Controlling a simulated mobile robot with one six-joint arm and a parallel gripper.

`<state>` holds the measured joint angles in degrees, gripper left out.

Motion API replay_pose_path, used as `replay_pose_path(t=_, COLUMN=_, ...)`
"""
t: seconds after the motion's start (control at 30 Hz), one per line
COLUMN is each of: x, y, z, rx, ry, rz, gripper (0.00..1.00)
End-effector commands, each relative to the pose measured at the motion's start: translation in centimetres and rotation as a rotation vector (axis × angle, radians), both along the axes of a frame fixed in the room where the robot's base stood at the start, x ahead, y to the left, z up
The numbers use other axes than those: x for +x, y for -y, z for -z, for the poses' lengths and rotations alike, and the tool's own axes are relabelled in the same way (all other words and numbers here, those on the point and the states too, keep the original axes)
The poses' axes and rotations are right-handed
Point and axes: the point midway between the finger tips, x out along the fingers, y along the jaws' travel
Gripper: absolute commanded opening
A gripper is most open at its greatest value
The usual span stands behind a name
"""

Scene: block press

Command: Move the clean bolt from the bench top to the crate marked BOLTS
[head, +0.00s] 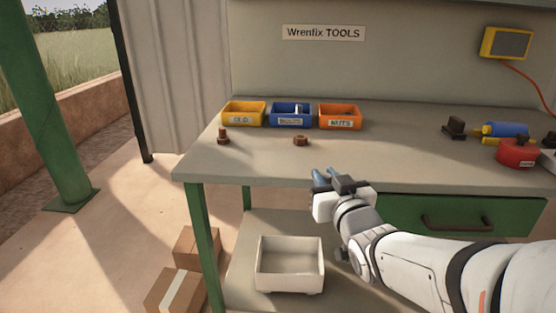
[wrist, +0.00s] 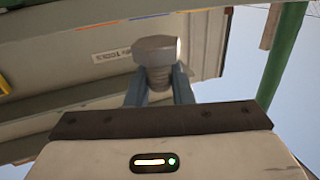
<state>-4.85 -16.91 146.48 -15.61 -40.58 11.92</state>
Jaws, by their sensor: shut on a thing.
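I cannot make this bolt out in the head view. The blue crate marked BOLTS (head: 290,121) stands at the back left of the bench top (head: 375,150), between two other crates. Something pale and metallic shows inside it.
A yellow crate marked OLD (head: 240,120) and an orange crate marked NUTS (head: 340,123) flank the blue one. A rusty bolt (head: 223,136) and a rusty nut (head: 300,140) lie in front. Tools (head: 505,130) lie at right. A white bin (head: 290,282) is below.

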Motion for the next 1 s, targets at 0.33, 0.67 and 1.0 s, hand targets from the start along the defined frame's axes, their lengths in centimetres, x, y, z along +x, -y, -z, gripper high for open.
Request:
replay_pose_path(t=0.33, x=2.4, y=-1.2, z=-0.7, rx=0.0, ry=-0.006, rz=-0.011, gripper=0.0)
replay_pose_path(t=0.67, x=4.4, y=-2.0, z=-0.7, rx=0.001, ry=-0.008, rz=-0.015, gripper=0.0)
replay_pose_path(t=1.0, x=6.2, y=-2.6, z=-0.9, rx=0.002, ry=-0.006, rz=-0.017, gripper=0.0)
